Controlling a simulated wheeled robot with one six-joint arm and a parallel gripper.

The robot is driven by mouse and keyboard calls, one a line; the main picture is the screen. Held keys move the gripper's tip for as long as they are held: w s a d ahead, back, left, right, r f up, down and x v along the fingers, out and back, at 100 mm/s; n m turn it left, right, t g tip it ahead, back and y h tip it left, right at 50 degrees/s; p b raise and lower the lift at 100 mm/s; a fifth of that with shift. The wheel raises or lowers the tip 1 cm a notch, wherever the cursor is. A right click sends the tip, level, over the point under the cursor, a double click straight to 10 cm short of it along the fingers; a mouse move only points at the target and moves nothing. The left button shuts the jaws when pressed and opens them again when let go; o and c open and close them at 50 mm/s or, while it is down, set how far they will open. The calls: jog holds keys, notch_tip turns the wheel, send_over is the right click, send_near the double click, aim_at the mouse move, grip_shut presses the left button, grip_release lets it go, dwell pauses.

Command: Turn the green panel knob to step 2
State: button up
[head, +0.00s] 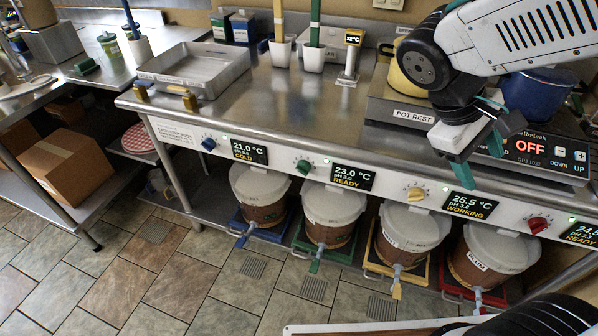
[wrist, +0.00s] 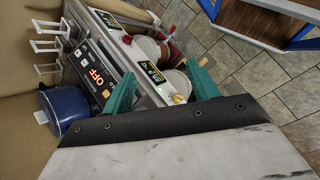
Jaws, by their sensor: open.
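The green panel knob (head: 304,167) is on the steel front panel, left of a display (head: 352,177) reading 23.0 °C and READY. Its step marks are too small to read, so I cannot tell its setting. My gripper (head: 477,160) is open and empty, with teal fingers apart. In the head view it is well to the right of the green knob, near the WORKING display and the red knob. In the wrist view my gripper (wrist: 163,88) shows from behind, with the panel beyond it. I cannot make out the green knob in the wrist view.
The blue knob (head: 208,144), yellow knob (head: 415,194) and red knob (head: 538,224) share the panel. Lidded buckets (head: 334,205) stand below it. The hotplate reading OFF (head: 530,146) and the blue pot (head: 538,95) are near my arm. Clear tiled floor lies front left.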

jog(key=w+a+f+n+t+h, duration=0.1)
jog(key=w+a+f+n+h, duration=0.15)
jog(key=w, duration=0.25)
jog(key=w+a+f+n+t+h, duration=0.1)
jog(key=w+n+h, duration=0.1)
jog(key=w+n, duration=0.15)
jog(key=n+t+y, duration=0.6)
jog(key=n+t, duration=1.1)
jog(key=n, duration=0.3)
send_near(301, 171)
jog(key=w, duration=0.3)
jog(key=shift+h, duration=0.25)
jog(key=x, duration=0.6)
jog(key=shift+w+d, duration=0.25)
jog(key=shift+d, duration=0.2)
jog(key=c, duration=0.9)
